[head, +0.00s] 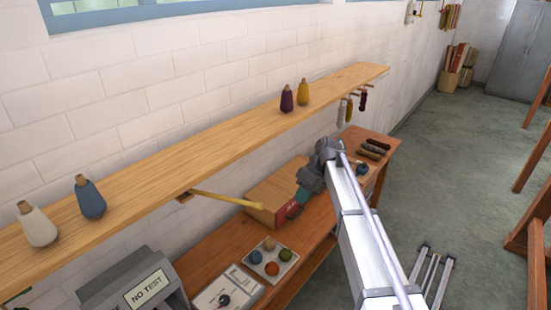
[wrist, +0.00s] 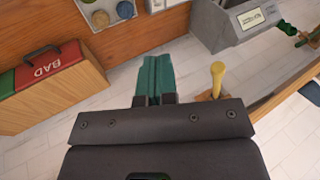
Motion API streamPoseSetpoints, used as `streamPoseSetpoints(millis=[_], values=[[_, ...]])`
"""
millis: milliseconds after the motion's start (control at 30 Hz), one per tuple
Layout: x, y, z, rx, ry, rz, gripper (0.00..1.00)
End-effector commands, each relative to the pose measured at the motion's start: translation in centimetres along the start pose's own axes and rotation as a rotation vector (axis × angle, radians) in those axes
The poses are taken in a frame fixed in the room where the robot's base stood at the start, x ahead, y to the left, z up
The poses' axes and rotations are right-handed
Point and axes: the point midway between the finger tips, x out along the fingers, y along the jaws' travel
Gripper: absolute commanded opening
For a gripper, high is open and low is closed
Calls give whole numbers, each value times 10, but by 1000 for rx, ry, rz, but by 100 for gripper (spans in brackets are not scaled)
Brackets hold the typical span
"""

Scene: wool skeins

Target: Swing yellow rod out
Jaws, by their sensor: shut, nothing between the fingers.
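The yellow rod (head: 228,199) hangs on a small wooden mount under the front of the long shelf. In the head view it points right and slightly down, at an angle to the shelf edge, with a rounded knob at its free end. In the wrist view the rod (wrist: 217,78) is seen nearly end-on, just right of the fingers.

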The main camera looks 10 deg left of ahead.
Motion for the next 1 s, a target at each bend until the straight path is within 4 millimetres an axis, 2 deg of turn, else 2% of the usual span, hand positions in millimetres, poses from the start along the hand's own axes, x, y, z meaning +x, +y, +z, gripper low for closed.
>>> streamPoseSetpoints(millis=[33,100,200,433,567,1000], values=[[-33,-1,-50,-119,12,-51,0],[-44,-4,-89,-276,35,-114,0],[-47,-7,-114,-400,57,-161,0],[-38,-8,-114,-425,64,-169,0],[-23,-9,-112,-423,63,-169,0],[69,-22,-112,-422,61,-167,0]])
